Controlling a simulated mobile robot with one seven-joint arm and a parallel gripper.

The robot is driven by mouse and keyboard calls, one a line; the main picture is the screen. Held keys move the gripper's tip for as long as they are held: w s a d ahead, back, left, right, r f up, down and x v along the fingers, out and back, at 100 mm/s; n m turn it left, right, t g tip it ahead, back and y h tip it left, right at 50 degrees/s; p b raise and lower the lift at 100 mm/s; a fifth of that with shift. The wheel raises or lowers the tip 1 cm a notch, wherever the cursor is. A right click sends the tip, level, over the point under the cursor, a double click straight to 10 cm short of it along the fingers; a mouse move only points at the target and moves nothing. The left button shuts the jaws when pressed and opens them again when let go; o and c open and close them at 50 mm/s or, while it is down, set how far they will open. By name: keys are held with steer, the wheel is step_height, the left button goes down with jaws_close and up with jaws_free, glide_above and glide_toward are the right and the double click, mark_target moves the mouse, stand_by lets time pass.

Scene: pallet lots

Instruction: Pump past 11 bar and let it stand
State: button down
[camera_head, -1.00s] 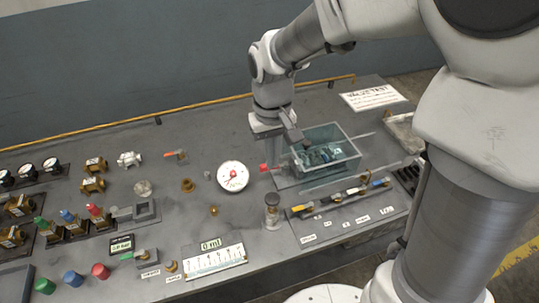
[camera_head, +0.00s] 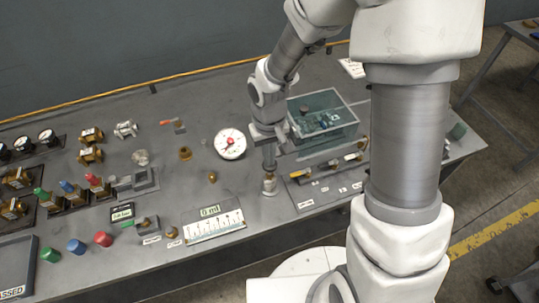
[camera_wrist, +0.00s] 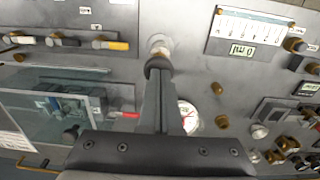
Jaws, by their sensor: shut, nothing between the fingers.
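The hand pump (camera_head: 269,187), a short metal post on the bench front, stands directly below my gripper (camera_head: 269,166). My gripper is shut and empty, its fingers pointing down at the pump's top. In the wrist view the fingertips (camera_wrist: 157,66) overlap the dark pump knob, and the metal pump (camera_wrist: 159,46) shows just beyond; I cannot tell whether they touch. The white round gauge (camera_head: 230,143) with a red centre sits left of the pump; its reading is too small to tell. A small digital display (camera_head: 122,212) stands farther left, its digits unclear.
A clear water tank (camera_head: 350,112) stands behind and right of the pump. A row of coloured valve levers (camera_head: 335,168) lies in front of it. A scale panel with display (camera_head: 213,224) is at the front left. Several brass fittings and coloured caps fill the left bench.

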step_height(320, 180, down, 4)
steer(key=b, duration=0.3)
steer(key=shift+r, duration=0.25)
steer(key=shift+s, duration=0.15)
steer(key=shift+f, duration=0.1)
steer(key=shift+r, duration=0.4)
step_height(320, 180, up, 14)
steer(key=p, duration=0.3)
steer(key=shift+f, duration=0.15)
stand_by(0.5)
